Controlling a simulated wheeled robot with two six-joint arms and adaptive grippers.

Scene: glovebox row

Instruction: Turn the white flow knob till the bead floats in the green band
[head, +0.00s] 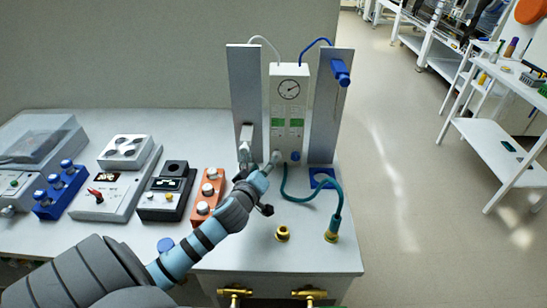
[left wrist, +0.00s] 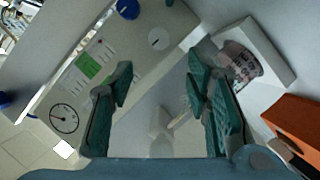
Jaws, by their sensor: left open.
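The flow panel (head: 289,100) is a white upright box with a round gauge and two green bands (head: 296,123). I cannot make out the bead in either view. The white flow knob (left wrist: 158,38) shows as a pale disc on the panel face in the left wrist view, beside a blue knob (left wrist: 128,8). In the head view my gripper partly covers the knob. My left gripper (head: 260,164) is at the panel's lower front. In the left wrist view its fingers (left wrist: 160,88) are apart with the knob beyond their tips, not gripped. My right gripper is not in view.
Grey plates (head: 244,95) flank the panel. A green hose (head: 300,198) runs to a brass fitting (head: 331,237) on the right. An orange block with knobs (head: 207,192) and a black instrument (head: 165,192) stand to the left. Brass valves (head: 235,293) line the front edge.

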